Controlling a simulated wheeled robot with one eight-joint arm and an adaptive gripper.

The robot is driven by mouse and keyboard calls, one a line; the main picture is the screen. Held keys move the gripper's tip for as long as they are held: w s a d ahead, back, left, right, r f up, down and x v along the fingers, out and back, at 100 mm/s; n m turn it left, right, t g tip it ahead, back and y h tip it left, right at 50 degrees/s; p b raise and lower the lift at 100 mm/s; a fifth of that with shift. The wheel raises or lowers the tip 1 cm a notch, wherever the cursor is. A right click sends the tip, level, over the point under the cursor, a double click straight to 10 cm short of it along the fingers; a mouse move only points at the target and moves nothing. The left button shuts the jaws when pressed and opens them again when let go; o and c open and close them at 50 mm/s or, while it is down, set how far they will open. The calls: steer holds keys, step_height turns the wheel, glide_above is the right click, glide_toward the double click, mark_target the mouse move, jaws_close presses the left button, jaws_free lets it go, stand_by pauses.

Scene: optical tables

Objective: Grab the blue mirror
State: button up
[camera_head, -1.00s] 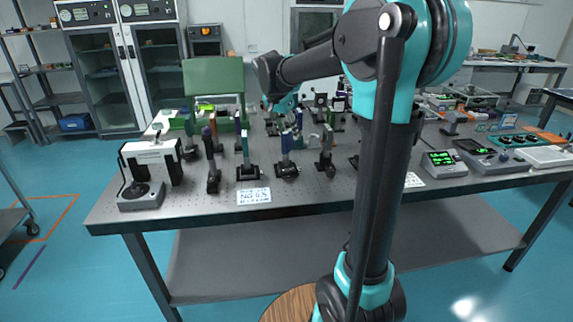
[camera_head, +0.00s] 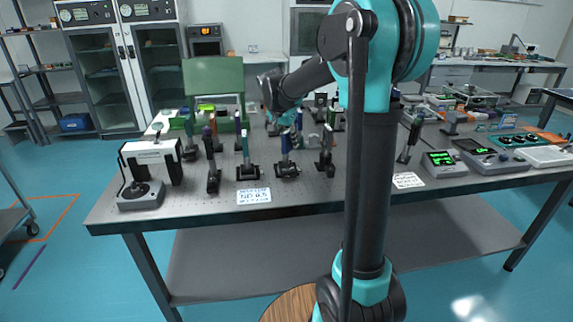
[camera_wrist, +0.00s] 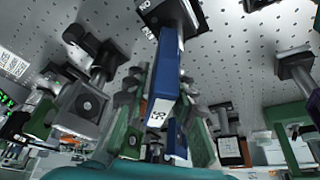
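The blue mirror (camera_head: 285,146) is an upright blue block on a black base, standing near the front middle of the table. In the wrist view the blue mirror (camera_wrist: 166,82) is large and central, with a white label on its end. My gripper (camera_wrist: 168,112) shows there with one finger on each side of the blue block. The fingers look open and apart from it, though contact is hard to judge. In the head view my gripper is just above and behind the blue mirror; its fingertips are not clear.
A purple-topped post (camera_head: 209,148) is further left. A white card (camera_head: 254,196) lies in front. Several other mounts stand behind.

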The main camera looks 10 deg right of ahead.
jaws_close()
steer(key=shift+r, duration=0.15)
